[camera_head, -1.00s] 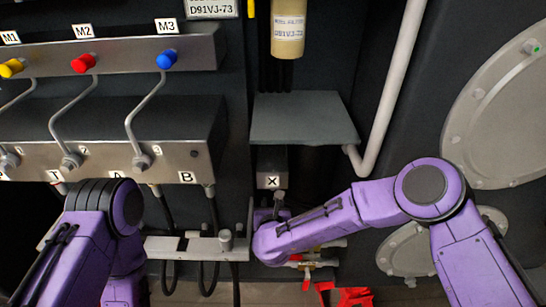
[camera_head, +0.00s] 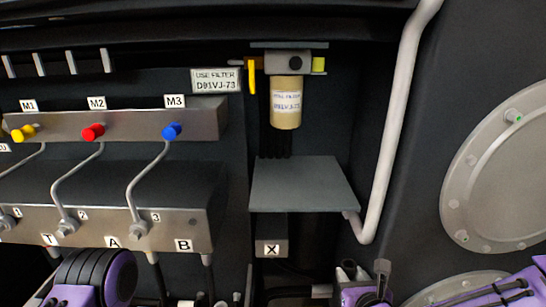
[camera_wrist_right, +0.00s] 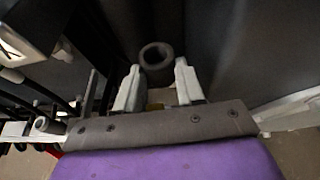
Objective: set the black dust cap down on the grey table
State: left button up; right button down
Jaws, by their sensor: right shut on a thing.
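The black dust cap (camera_wrist_right: 157,75) shows in the right wrist view as a dark ring with a round hole. It sits between the two pale fingertips of my right gripper (camera_wrist_right: 157,67), which is shut on it. In the head view my right gripper (camera_head: 366,272) is at the bottom edge, below and right of the grey table (camera_head: 303,186). The cap is hard to make out there. The grey table is a flat, empty plate under the filter. My left arm shows at the bottom left, but its gripper is out of view.
A pale pipe (camera_head: 392,130) runs down just right of the table. The fuel filter (camera_head: 286,103) hangs above it. The block marked X (camera_head: 272,247) is below it. A manifold with hoses and coloured knobs (camera_head: 93,132) stands left. A round cover (camera_head: 500,170) is at right.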

aim_at(355, 268)
jog(key=r, duration=0.1)
jog(key=w+d+r, duration=0.1)
jog(key=r, duration=0.1)
jog(key=shift+w+d+r, duration=0.1)
jog(key=shift+w+r, duration=0.1)
